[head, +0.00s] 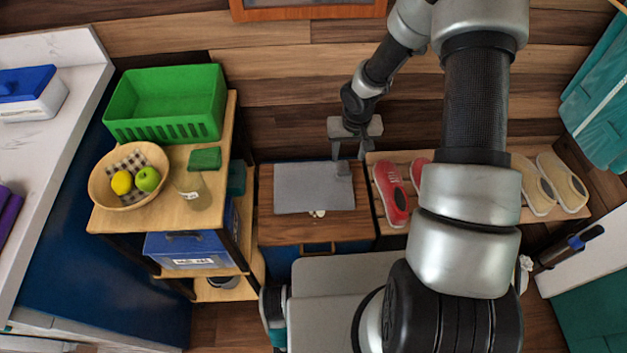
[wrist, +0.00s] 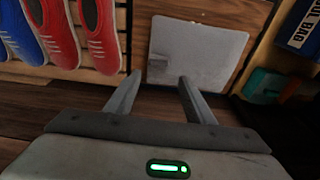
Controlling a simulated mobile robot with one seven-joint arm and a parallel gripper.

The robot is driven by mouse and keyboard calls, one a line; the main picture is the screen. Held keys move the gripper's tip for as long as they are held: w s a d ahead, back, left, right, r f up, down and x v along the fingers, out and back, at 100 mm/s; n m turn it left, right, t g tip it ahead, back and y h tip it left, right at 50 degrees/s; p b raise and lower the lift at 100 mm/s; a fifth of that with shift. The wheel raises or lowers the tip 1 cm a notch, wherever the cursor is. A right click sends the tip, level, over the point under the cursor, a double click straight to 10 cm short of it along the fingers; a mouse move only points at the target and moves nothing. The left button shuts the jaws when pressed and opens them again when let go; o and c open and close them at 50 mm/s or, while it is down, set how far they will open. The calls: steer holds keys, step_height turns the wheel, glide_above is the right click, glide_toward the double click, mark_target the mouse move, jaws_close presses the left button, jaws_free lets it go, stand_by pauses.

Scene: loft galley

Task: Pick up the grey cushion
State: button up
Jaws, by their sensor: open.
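The grey cushion (head: 305,190) lies flat on a low wooden cabinet (head: 285,231) in the head view. In the wrist view the cushion (wrist: 205,55) shows ahead of the fingers as a pale grey square with a small patch near its left edge. My gripper (head: 349,157) is over the cushion's right end in the head view. In the wrist view my gripper (wrist: 160,77) has its two fingers apart with nothing between them. I cannot tell the height of the fingertips above the cushion.
Red shoes (head: 391,194) stand on a slatted rack just right of the cabinet. To the left, a wooden shelf holds a green basket (head: 166,103), a fruit bowl (head: 129,175), a jar (head: 191,190) and a blue box (head: 195,249). A small pale scrap (head: 317,214) lies by the cushion's front edge.

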mark_target(345, 173)
steer(key=f+b, duration=0.1)
steer(key=f, duration=0.3)
steer(key=w+f, duration=0.1)
steer(key=f, duration=0.3)
steer(key=w+f+b, duration=0.1)
steer(key=f, duration=0.3)
steer(key=shift+w+d+f+b, duration=0.15)
steer(key=shift+f+b, duration=0.2)
steer(key=shift+f, duration=0.05)
jaws_close()
